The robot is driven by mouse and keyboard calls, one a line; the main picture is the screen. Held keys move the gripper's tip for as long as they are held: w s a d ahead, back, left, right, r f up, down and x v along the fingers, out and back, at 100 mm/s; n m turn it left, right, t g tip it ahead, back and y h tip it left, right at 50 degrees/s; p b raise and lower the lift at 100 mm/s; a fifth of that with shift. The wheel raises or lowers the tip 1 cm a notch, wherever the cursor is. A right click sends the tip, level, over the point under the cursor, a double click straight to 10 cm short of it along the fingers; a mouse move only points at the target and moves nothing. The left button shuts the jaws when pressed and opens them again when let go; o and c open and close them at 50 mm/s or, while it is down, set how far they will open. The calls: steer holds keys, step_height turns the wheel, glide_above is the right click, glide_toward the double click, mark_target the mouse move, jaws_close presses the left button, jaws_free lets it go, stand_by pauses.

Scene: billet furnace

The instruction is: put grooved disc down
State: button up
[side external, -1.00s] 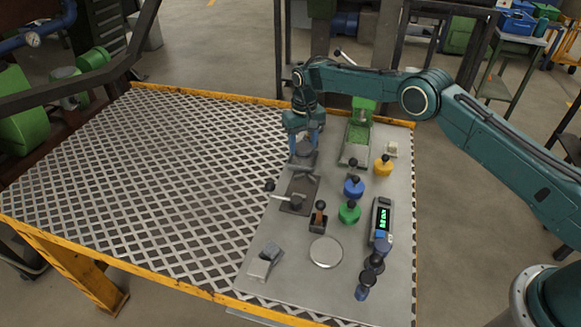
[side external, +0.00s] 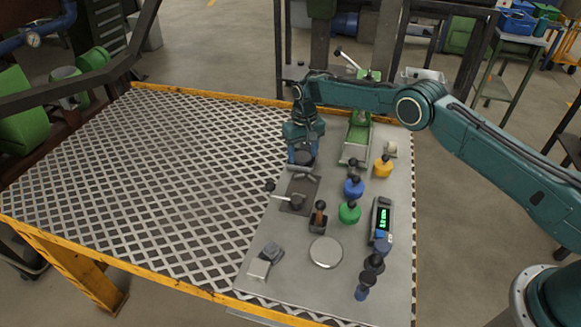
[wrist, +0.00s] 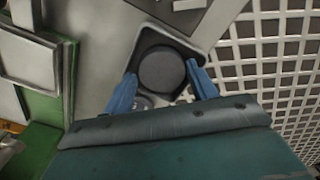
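The grooved disc (wrist: 161,70) is dark, round and flat-topped, seen from above in the wrist view. It sits low over or in a dark, rounded, shallow holder (wrist: 196,43); whether it touches the bottom cannot be told. My gripper (wrist: 161,67) has its two blue fingers at opposite sides of the disc and appears shut on it. In the side view, my gripper (side external: 303,158) points down at the back left of the grey plate, with the disc (side external: 304,157) between its fingers. The grooves cannot be made out.
The grey plate (side external: 285,282) carries a green tray (side external: 356,143) right of my gripper, blue (side external: 354,187), green (side external: 349,212) and yellow (side external: 383,166) knobbed weights, a round metal pan (side external: 326,252) and a display device (side external: 382,222). Open mesh table (side external: 150,190) lies left.

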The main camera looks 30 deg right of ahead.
steer(key=shift+r, duration=0.1)
step_height(320, 180, up, 12)
stand_by(0.8)
steer(key=shift+r, duration=0.1)
stand_by(0.3)
step_height(320, 180, up, 15)
steer(key=t, duration=0.1)
glide_above(303, 155)
steer(key=s+d, duration=0.3)
steer(key=s, duration=0.3)
steer(key=s+d+r+t, duration=0.2)
steer(key=s+d+r, duration=0.2)
steer(key=s+r, duration=0.7)
steer(key=s+d+t, duration=0.1)
steer(key=s+d, duration=0.1)
steer(key=s, duration=1.5)
steer(key=s+d+f+n+t, duration=0.1)
steer(key=s+f, duration=0.4)
steer(key=s, duration=0.8)
steer(key=shift+s+d+f+t, duration=0.15)
steer(key=shift+s+d+t, duration=0.1)
steer(key=shift+d+t, duration=0.05)
